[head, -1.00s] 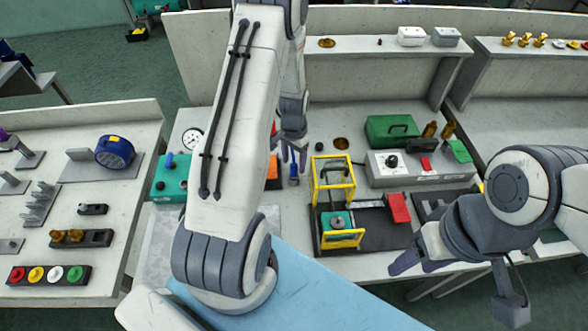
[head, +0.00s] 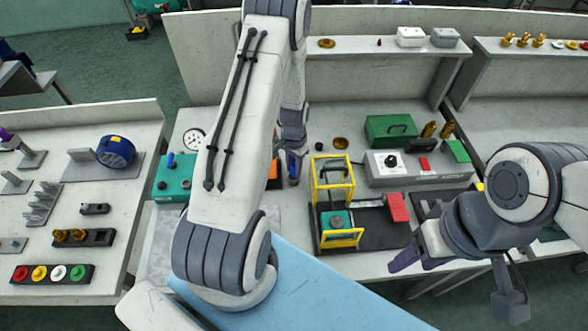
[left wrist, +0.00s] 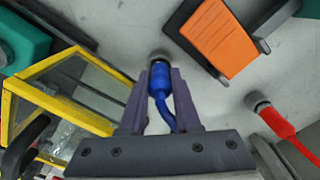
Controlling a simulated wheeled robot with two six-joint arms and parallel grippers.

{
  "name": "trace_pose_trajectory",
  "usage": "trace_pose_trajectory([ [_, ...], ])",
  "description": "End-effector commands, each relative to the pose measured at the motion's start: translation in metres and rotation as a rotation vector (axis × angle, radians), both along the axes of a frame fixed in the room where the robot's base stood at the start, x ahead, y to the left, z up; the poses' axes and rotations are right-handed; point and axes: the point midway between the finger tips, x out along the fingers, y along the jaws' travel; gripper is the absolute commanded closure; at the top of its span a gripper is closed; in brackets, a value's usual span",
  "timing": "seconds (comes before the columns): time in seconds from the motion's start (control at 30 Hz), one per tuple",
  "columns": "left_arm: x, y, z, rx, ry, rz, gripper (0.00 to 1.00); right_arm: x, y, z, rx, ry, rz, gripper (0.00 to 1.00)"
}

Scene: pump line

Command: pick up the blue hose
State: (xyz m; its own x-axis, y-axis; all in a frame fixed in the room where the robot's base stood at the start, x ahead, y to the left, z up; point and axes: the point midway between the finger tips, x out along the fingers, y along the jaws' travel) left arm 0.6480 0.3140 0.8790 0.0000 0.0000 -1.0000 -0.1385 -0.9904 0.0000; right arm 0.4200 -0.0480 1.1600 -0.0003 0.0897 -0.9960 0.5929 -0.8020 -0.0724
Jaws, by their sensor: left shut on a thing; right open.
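The blue hose (left wrist: 160,78) has a thick blue end with a grey fitting and a thin tail curving down. In the left wrist view it lies between the two fingers of my left gripper (left wrist: 159,90), which is shut on it. In the head view the left gripper (head: 292,165) is low over the bench, left of the yellow-framed box, and covers most of the hose. Whether the hose is clear of the bench I cannot tell. My right gripper (head: 405,262) is open and empty at the bench's front right.
The yellow-framed box (head: 333,178) stands right beside the left gripper. An orange block (left wrist: 222,38) on a dark base and a red hose (left wrist: 278,122) lie on the other side. A teal box (head: 172,180), a grey control box (head: 385,172) and a green case (head: 390,130) stand around.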

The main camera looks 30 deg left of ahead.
Motion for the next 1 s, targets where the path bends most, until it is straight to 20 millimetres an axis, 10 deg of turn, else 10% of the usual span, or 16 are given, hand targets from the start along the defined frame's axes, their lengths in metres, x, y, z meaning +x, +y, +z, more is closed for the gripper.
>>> trace_pose_trajectory([
  [1.0,0.0,0.0,0.113,0.0,-0.001,0.0,1.0,0.0,0.0,-0.011,0.0,0.0,0.001,0.43],
])
